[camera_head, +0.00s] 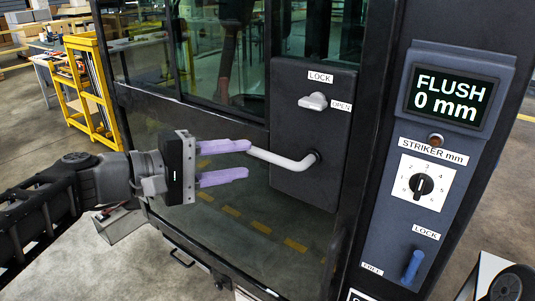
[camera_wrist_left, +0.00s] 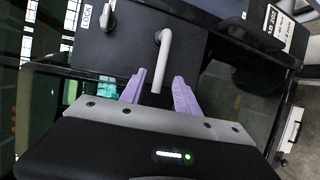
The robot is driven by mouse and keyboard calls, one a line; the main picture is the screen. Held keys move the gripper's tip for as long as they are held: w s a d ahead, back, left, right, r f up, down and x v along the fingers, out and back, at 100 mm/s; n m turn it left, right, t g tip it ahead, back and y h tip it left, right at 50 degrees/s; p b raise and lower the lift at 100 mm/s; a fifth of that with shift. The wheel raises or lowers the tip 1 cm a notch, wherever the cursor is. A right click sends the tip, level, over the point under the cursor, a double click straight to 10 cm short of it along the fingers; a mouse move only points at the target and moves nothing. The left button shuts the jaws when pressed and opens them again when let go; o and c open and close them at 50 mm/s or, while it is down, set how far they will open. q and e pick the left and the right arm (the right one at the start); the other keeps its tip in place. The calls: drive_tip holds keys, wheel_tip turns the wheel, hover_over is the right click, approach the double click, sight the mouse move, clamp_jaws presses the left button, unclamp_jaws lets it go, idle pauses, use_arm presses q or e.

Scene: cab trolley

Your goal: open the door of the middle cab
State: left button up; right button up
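The dark cab door (camera_head: 170,115) has large windows and looks closed. Its white lever handle (camera_head: 285,160) sticks out leftward from a black plate (camera_head: 290,185). Above it is a light grey lock knob (camera_head: 313,102), with LOCK above it and OPEN at its right. My left gripper (camera_head: 247,160) is open, with two purple fingers pointing right at the handle's free end. In the left wrist view the handle (camera_wrist_left: 163,60) reaches toward the gap between the fingertips (camera_wrist_left: 158,85); contact cannot be told. My right gripper is not seen.
Right of the door, a post panel (camera_head: 385,245) carries a display (camera_head: 450,98) reading FLUSH 0 mm, a striker dial (camera_head: 422,186) and a blue lever (camera_head: 412,265) between LOCK and FREE labels. A yellow rack (camera_head: 90,90) stands back left. Floor at lower left is mostly clear.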

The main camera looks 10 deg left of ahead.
sight(262, 157)
use_arm(q)
drive_tip(key=p+x, duration=0.1)
drive_tip(key=x, duration=0.6)
drive_tip(key=shift+f+p, duration=0.15)
drive_tip(key=shift+p, duration=0.2)
drive_tip(key=shift+c, duration=0.2)
clamp_jaws()
idle(0.9)
